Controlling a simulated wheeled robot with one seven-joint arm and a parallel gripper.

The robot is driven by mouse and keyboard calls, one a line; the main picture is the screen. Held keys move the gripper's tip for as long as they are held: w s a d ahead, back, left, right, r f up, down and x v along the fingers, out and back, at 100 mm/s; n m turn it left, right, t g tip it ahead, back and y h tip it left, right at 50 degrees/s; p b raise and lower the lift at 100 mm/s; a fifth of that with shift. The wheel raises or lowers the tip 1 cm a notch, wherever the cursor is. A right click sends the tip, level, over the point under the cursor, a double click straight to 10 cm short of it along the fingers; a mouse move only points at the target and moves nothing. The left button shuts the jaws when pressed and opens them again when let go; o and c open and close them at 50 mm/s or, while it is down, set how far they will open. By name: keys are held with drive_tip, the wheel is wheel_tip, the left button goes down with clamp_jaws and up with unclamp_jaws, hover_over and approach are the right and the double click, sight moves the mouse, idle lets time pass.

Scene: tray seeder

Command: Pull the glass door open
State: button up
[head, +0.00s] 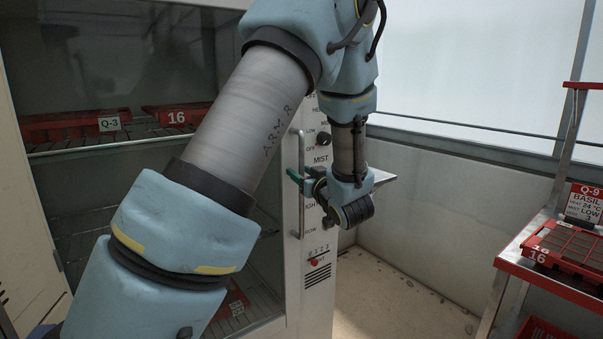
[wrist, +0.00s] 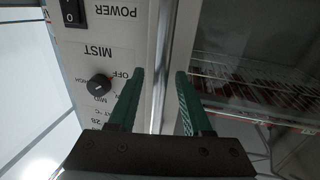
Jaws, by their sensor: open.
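The glass door (head: 110,65) of the cabinet fills the left of the head view, and its glass (wrist: 250,40) is on the right in the wrist view. It looks shut. Its upright metal bar handle (head: 299,222) is by the control panel. My gripper (head: 298,174) is at the handle's middle height, partly hidden by my wrist. In the wrist view my gripper (wrist: 160,72) is open, with one green finger on each side of the bar handle (wrist: 164,45). I cannot tell whether either finger touches it.
The control panel (head: 318,262) with knobs and a MIST label is right of the handle. Red trays (head: 75,124) sit on wire shelves behind the glass. A metal rack (head: 500,262) with a red seed tray (head: 568,250) stands at the right. Floor between is clear.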

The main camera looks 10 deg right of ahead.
clamp_jaws()
idle(1.4)
